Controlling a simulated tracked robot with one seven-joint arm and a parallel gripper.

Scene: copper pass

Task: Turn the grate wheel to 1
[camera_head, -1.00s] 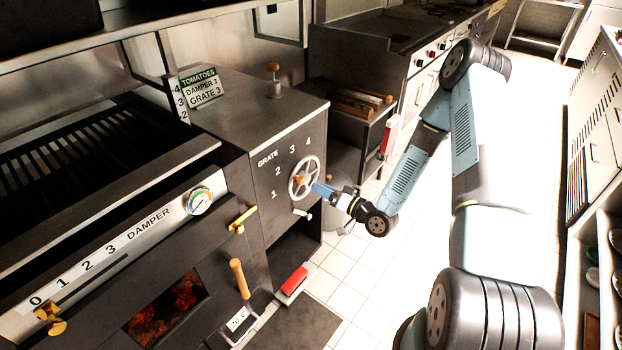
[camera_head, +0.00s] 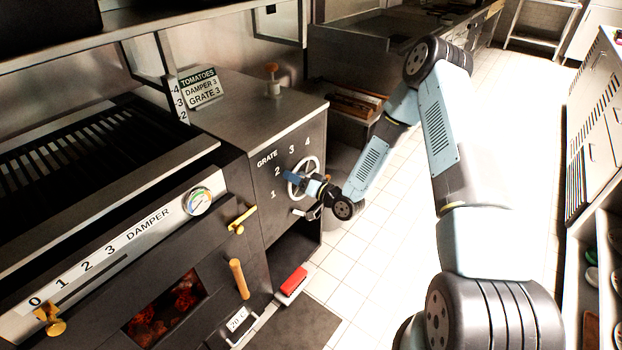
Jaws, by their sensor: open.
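The grate wheel (camera_head: 317,164) is a pale spoked handwheel on the dark side panel of the grill. The numbers 1 (camera_head: 273,195), 2, 3 and 4 run around its left and top, under the word GRATE. My gripper (camera_head: 289,175) is open, with its blue fingers at the left part of the wheel, near the 2.
A sign (camera_head: 203,88) reads TOMATOES, DAMPER 3, GRATE 3. The damper scale (camera_head: 105,255), a gauge (camera_head: 198,201) and a wooden handle (camera_head: 239,279) are on the front. The tiled floor to the right is clear.

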